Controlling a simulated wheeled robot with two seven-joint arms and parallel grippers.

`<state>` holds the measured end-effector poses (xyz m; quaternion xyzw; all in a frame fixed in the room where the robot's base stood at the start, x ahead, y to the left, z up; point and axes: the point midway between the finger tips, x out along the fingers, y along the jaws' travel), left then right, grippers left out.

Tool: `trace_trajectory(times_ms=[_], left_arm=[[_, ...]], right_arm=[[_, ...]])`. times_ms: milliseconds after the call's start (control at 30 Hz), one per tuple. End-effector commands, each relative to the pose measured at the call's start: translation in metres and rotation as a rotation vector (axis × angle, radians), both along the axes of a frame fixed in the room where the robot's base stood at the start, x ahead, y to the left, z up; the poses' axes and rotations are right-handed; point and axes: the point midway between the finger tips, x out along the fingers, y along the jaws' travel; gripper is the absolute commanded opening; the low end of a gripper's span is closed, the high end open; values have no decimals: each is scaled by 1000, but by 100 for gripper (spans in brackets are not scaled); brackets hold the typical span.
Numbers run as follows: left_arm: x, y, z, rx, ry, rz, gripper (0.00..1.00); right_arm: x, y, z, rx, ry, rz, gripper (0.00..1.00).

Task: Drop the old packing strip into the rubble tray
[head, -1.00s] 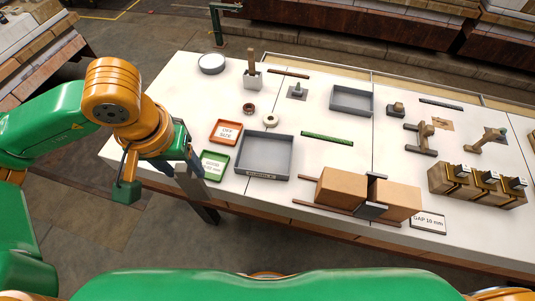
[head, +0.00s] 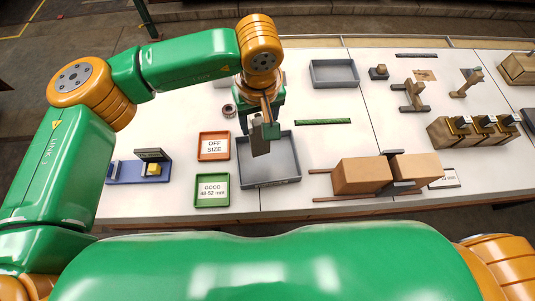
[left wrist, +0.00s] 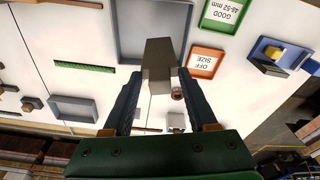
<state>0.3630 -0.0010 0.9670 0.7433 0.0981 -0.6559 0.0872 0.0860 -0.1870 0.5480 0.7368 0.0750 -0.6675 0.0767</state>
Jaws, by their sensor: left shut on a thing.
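My left gripper (head: 254,118) is shut on a flat grey-brown piece (head: 260,142), which looks like the packing strip and points down from the fingers. In the left wrist view the piece (left wrist: 159,62) sits between the fingertips (left wrist: 160,78). The grey rubble tray (head: 270,182) lies on the table below. In the head view the piece overlaps the tray's back left part. In the left wrist view it overlaps the tray (left wrist: 125,45) near its edge. The piece's height above the tray is hard to tell. My right gripper is out of view.
Left of the tray are the orange OFF SIZE tray (head: 213,157) and the green GOOD tray (head: 211,203). A green strip (head: 322,122) lies right of the tray. Two brown blocks (head: 360,175) stand at the right.

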Motion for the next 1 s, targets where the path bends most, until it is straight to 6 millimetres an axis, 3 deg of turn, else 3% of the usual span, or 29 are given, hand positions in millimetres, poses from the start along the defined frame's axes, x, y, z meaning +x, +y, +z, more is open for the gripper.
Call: trace_trajectory(times_ms=[200,500,533,633,1000], left_arm=[[0,1,-38,1,3,0,0],[0,1,-43,1,1,-1,0],[0,1,-43,1,1,-1,67],[0,1,-43,1,1,-1,93],[0,0,-34,0,-1,-1,93]], right_arm=[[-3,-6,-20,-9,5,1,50],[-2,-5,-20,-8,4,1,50],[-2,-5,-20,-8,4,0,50],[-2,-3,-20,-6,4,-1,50],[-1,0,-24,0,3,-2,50]])
